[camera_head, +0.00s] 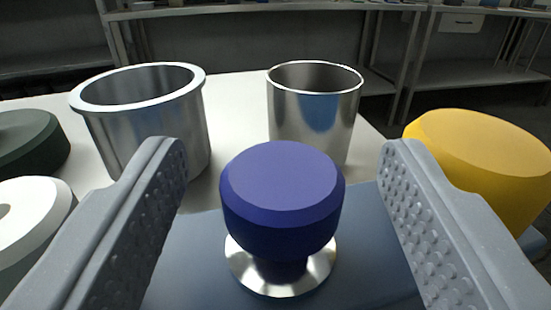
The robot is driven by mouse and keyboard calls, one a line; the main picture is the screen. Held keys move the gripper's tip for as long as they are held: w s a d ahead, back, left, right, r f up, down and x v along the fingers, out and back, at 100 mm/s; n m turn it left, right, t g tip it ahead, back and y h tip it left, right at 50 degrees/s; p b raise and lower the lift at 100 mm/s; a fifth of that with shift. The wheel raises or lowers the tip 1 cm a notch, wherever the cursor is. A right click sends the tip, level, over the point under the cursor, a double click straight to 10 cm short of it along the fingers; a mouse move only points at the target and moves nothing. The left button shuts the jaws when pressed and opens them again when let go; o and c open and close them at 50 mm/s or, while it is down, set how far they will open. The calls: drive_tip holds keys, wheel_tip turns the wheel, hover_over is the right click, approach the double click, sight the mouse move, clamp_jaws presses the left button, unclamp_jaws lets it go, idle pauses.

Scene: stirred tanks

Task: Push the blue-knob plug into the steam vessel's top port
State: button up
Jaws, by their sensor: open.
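The blue-knob plug (282,190) stands upright at the bottom centre, with a shiny metal flange (281,266) beneath its knob. The flange rests on or just above a blue-grey surface (190,262); what lies under it is hidden. My gripper (279,165) is open, with one finger on each side of the knob. There is a visible gap between the knob and both fingers. I cannot tell which thing in view is the steam vessel, and no top port is clearly visible.
Two open metal vessels stand behind the plug, a wide rimmed one (155,120) and a narrower cup (313,110). A yellow knob (485,165) is at the right; dark green (30,140) and white (30,220) round things are at the left. Shelves (480,75) stand at the back.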

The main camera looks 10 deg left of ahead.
drive_tip(key=shift+w+a+f, duration=0.1)
drive_tip(key=shift+w, duration=0.85)
drive_tip(key=c, duration=1.1)
